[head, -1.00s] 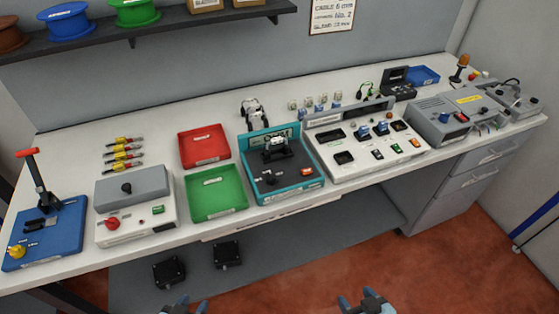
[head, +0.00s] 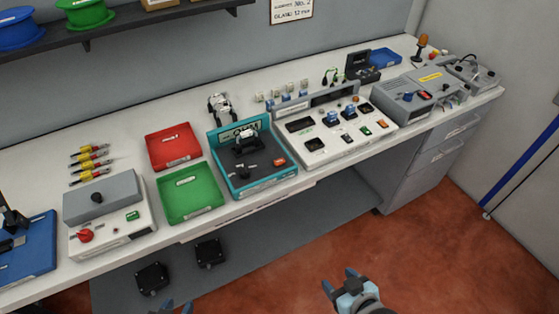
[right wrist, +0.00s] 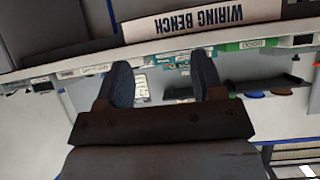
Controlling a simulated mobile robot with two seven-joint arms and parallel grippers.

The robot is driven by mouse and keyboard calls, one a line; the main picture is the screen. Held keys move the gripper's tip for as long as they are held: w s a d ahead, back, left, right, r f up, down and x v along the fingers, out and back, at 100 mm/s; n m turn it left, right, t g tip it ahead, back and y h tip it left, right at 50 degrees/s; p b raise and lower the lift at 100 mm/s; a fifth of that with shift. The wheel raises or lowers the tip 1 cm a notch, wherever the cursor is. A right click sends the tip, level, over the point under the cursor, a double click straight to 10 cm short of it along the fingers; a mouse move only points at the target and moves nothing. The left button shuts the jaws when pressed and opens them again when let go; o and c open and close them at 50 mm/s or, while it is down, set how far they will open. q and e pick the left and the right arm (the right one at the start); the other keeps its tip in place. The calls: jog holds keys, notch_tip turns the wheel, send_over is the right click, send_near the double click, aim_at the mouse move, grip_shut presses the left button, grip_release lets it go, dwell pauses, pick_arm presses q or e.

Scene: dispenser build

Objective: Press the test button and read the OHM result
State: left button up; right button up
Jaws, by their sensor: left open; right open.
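The white test panel (head: 330,140) stands on the bench, right of the teal fixture (head: 253,180). It has dark windows, blue parts (head: 348,113) and small buttons, among them a green button (head: 366,131) and an orange button (head: 382,124). Its lettering is too small to read, so I cannot tell which button is the test button or see any OHM result. My left gripper (head: 175,308) is open at the bottom edge, mostly cut off. My right gripper (head: 339,280) is open and empty, in front of the bench and apart from the panel; its fingers also show in the right wrist view (right wrist: 162,85).
Left of the fixture are a green tray (head: 190,194), a red tray (head: 173,147) and a grey-lidded box (head: 105,215). A grey unit (head: 418,92) stands right of the panel. Drawers (head: 430,165) sit under the bench's right end. The red floor before it is clear.

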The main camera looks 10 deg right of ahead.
grip_shut()
dwell(1.6)
